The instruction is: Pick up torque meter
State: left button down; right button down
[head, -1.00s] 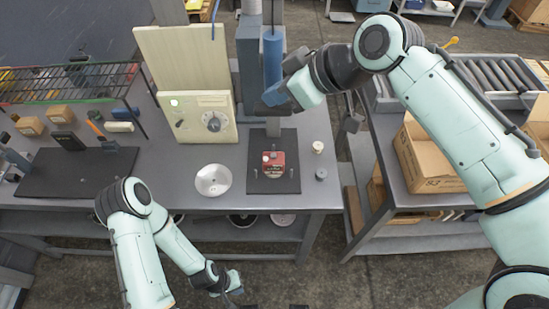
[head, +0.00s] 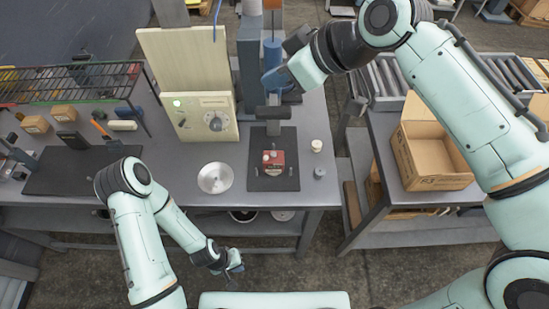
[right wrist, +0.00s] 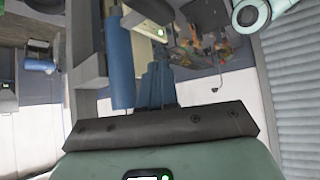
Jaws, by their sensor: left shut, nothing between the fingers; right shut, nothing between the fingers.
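A small red and black device with a label (head: 273,161) lies on a dark mat (head: 256,182) on the grey workbench. It may be the torque meter, but I cannot tell for sure. My right gripper (head: 277,79) is shut and empty, up beside the blue cylinder of the press, behind and above the device. Its blue fingers (right wrist: 157,88) stand together in the right wrist view, beside the blue cylinder (right wrist: 120,72). The device cannot be made out there. My left gripper (head: 232,262) is shut and empty, low in front of the bench, apart from everything.
A beige panel box with a dial (head: 214,121) stands left of the press. An open cardboard box (head: 435,160) stands on the right table. A wire rack (head: 70,85) is at left.

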aim_at(276, 163)
jog(key=k+l, duration=0.15)
jog(key=l, duration=0.2)
jog(key=k+l, duration=0.1)
jog(key=l, duration=0.2)
jog(key=k+l, duration=0.15)
jog(key=l, duration=0.2)
jog(key=k+l, duration=0.1)
jog(key=l, duration=0.25)
